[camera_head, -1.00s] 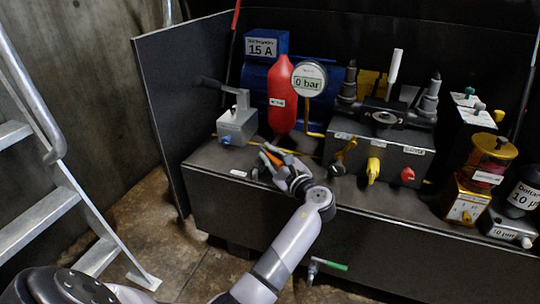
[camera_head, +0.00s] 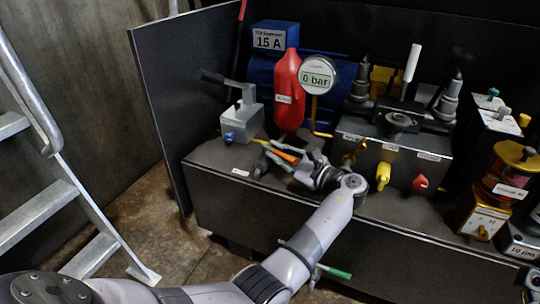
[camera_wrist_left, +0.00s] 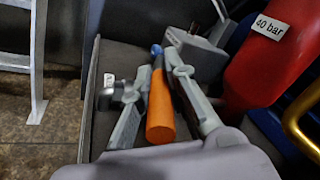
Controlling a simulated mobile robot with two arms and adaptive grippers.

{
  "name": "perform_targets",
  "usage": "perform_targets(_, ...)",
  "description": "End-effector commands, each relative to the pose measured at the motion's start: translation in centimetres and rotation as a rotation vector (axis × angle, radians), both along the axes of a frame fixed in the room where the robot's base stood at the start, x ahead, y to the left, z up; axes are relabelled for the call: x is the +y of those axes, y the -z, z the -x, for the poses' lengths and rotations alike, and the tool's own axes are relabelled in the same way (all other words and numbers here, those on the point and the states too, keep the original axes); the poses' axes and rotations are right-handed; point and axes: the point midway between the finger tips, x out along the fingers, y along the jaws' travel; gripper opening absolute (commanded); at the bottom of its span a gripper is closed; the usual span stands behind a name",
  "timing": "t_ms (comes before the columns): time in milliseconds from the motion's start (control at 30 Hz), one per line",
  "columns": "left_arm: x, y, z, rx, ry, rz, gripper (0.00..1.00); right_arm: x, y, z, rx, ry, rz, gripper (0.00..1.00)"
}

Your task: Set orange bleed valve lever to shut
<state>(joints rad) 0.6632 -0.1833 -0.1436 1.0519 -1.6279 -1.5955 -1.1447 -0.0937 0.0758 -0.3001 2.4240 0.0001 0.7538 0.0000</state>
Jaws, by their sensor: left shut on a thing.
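The orange lever (camera_head: 284,156) lies low over the front of the black bench top, in front of the red bottle. In the left wrist view the orange lever (camera_wrist_left: 160,105) runs between my two grey fingers, with a small blue tip at its far end. My left gripper (camera_head: 288,163) is shut on the lever, its fingers pointing left in the head view; it also shows in the left wrist view (camera_wrist_left: 145,88). The fingers and wrist hide part of the lever and its valve body. My right gripper is not in view.
Behind stand a grey hand-pump box (camera_head: 242,120), the red bottle (camera_head: 288,92) and a gauge reading 0 bar (camera_head: 317,75). To the right is a valve block (camera_head: 395,155) with yellow and red knobs. A green-handled tap (camera_head: 335,272) is below; a metal ladder (camera_head: 45,210) stands left.

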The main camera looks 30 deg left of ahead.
Motion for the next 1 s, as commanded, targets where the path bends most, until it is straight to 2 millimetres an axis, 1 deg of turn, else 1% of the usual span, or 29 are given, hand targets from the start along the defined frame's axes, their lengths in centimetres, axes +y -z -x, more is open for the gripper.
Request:
perform_targets(167,0.13,-0.01,0.01,0.001,-0.041,-0.002,0.00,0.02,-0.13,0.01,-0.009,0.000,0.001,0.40)
perform_targets(433,0.14,-0.07,0.03,0.000,-0.041,-0.002,0.00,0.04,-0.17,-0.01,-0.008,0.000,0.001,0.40)
perform_targets(467,0.14,-0.08,0.04,0.000,-0.041,-0.002,0.16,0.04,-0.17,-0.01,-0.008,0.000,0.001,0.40)
perform_targets(700,0.09,-0.08,0.05,0.000,-0.040,-0.002,0.32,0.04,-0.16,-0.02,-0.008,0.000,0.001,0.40)
perform_targets(767,0.08,-0.08,0.05,0.000,-0.040,-0.002,0.36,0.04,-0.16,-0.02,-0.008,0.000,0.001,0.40)
perform_targets(1000,0.05,-0.08,0.06,0.000,-0.040,-0.002,0.36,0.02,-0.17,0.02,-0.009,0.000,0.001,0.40)
